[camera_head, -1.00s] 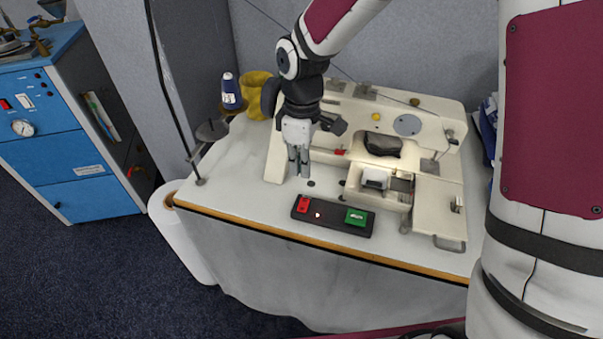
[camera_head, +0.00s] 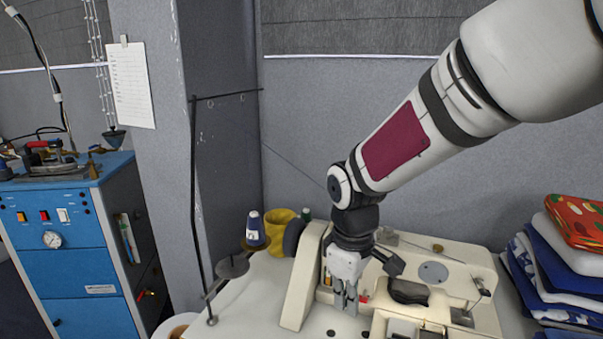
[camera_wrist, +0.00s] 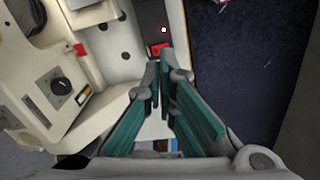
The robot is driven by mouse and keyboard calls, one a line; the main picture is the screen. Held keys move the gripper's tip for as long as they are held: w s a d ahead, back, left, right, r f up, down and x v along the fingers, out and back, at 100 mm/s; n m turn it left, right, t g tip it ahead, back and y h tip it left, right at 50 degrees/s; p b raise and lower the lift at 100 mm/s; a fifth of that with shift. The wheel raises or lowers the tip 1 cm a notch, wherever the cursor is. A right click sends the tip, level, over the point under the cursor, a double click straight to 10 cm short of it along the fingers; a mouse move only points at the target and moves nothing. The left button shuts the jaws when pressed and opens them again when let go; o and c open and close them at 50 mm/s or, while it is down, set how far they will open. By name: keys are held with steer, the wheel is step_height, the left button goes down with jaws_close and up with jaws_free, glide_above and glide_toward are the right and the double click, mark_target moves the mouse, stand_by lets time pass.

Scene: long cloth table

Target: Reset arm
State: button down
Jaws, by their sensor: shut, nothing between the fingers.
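My gripper (camera_head: 346,304) hangs fingers down in front of the cream sewing machine (camera_head: 305,277), toward its left part in the head view. Its fingers are shut and empty. In the wrist view my gripper (camera_wrist: 166,72) shows its two green-lined fingers close together at the tips. Beyond the tips is a dark control box with a red button (camera_wrist: 159,48). From these views I cannot tell the exact gap between my fingertips and the table.
A blue-and-white spool (camera_head: 254,229) and a yellow cone (camera_head: 280,230) stand behind the machine's left end. A thin thread stand (camera_head: 194,200) rises at the left. Folded fabrics (camera_head: 560,268) are stacked at the right. A blue cabinet (camera_head: 75,280) stands at the far left.

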steer(key=s+d+r+m+t, duration=0.2)
steer(key=s+d+r+m, duration=0.3)
steer(key=s, duration=0.4)
steer(key=s+d+r+m+t, duration=0.2)
steer(key=s+d+r+m, duration=0.3)
steer(key=s+r, duration=0.3)
steer(key=shift+s+d+m, duration=0.3)
steer(key=shift+s+m, duration=0.1)
steer(key=shift+s, duration=0.25)
